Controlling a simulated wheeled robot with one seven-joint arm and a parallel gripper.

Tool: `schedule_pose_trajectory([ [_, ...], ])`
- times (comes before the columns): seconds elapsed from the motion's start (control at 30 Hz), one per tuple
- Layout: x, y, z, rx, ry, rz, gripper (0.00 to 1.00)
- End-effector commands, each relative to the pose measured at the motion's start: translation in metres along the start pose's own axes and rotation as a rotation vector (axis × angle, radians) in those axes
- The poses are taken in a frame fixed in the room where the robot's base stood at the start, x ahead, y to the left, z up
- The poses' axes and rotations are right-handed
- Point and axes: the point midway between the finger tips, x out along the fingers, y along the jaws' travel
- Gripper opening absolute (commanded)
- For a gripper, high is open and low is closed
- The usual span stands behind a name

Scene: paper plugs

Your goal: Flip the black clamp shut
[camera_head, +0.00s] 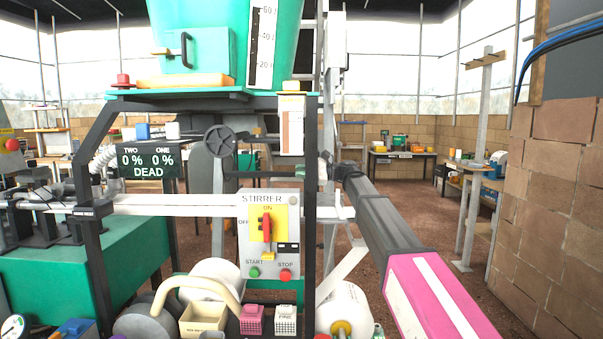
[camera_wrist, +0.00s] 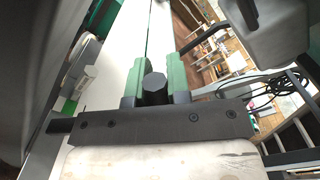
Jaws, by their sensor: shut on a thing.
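My gripper (camera_head: 328,168) is at the end of my dark grey and pink arm, close to the black upright post of the stirrer machine. It is small there and partly hidden. In the wrist view my gripper (camera_wrist: 154,72) shows two green fingers closed around a black, many-sided piece (camera_wrist: 154,86), which appears to be part of the black clamp. The fingers sit on both sides of it. The rest of the clamp is hidden, and its angle cannot be told.
The stirrer panel (camera_head: 268,237), with a red and yellow switch, hangs left of my arm. The black post (camera_head: 311,190) stands close beside my gripper. Small bins (camera_head: 251,320) stand below. A brick wall (camera_head: 560,190) is at the right, with open floor between.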

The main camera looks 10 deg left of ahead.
Motion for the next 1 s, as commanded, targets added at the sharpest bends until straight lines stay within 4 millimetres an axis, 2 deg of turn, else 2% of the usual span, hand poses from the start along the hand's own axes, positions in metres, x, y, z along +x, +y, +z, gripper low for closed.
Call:
schedule_pose_trajectory([
  [0.53,0.000,-0.004,-0.060,0.351,-0.001,0.001,0.00],
  [0.73,0.000,-0.002,-0.070,0.424,-0.001,0.001,0.00],
  [1.0,0.000,0.000,-0.074,0.454,0.000,0.001,0.00],
])
